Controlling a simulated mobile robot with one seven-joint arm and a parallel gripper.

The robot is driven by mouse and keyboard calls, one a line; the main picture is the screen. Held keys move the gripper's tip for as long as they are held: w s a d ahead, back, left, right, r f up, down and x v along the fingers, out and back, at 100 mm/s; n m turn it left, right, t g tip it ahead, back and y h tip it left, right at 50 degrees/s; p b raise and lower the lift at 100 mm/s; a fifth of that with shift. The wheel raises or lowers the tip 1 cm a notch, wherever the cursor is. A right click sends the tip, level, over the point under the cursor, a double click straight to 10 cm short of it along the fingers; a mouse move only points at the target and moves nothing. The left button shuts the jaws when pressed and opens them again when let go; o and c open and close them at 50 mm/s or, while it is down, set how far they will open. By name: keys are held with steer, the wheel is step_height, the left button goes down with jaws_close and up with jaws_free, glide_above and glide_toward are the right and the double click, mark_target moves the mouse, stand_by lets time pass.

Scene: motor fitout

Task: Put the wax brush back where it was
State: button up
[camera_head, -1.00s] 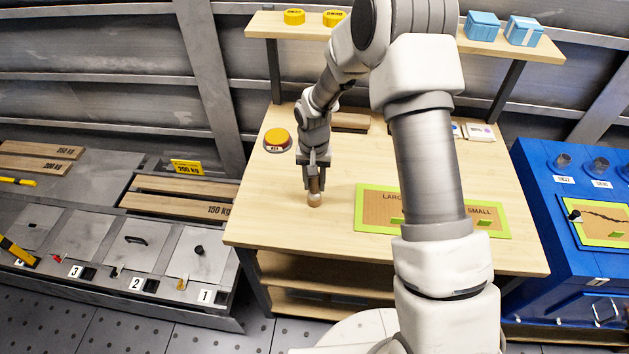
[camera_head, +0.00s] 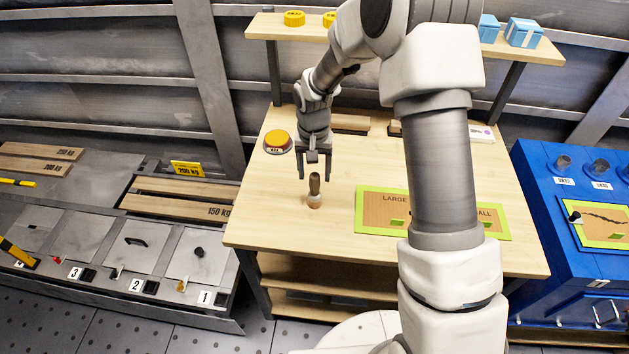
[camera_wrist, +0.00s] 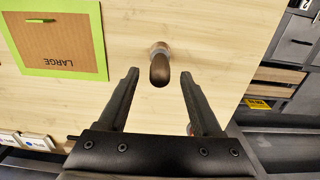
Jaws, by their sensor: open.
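The wax brush (camera_head: 315,187) stands upright on the wooden workbench, its dark handle up and its pale end down. It also shows in the wrist view (camera_wrist: 160,68), seen from above, ahead of and between the finger lines. My gripper (camera_head: 314,178) is open and empty, just above and behind the brush, apart from it. In the wrist view the two dark fingers (camera_wrist: 160,82) are spread wide. The brush's lower end is partly hidden by its handle in the wrist view.
A green-framed board marked LARGE and SMALL (camera_head: 375,222) lies right of the brush, partly hidden by my arm. A yellow-topped round button (camera_head: 277,139) sits left of my gripper. A brown block (camera_head: 350,124) lies at the back. Bare bench surrounds the brush.

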step_height(320, 180, up, 7)
steer(key=shift+r, duration=0.15)
steer(key=shift+s+d+r, duration=0.1)
steer(key=shift+r, duration=0.35)
steer(key=s+d+r+t, duration=0.1)
steer(key=s+d+r, duration=0.15)
steer(key=r, duration=0.25)
steer(key=s+d+r+n+t, duration=0.1)
steer(key=s+r, duration=0.3)
steer(key=r, duration=0.1)
steer(key=s+d+r+t, duration=0.1)
steer(key=s+d+r, duration=0.1)
steer(key=s+r, duration=0.15)
steer(key=s+d+r+t, duration=0.1)
steer(key=s+d+r, duration=0.1)
steer(key=s, duration=0.5)
steer(key=s+d+r+n+t, duration=0.1)
steer(key=s+r, duration=0.3)
steer(key=s, duration=0.4)
steer(key=shift+d+t, duration=0.3)
steer(key=shift+d, duration=0.45)
steer(key=shift+d, duration=0.1)
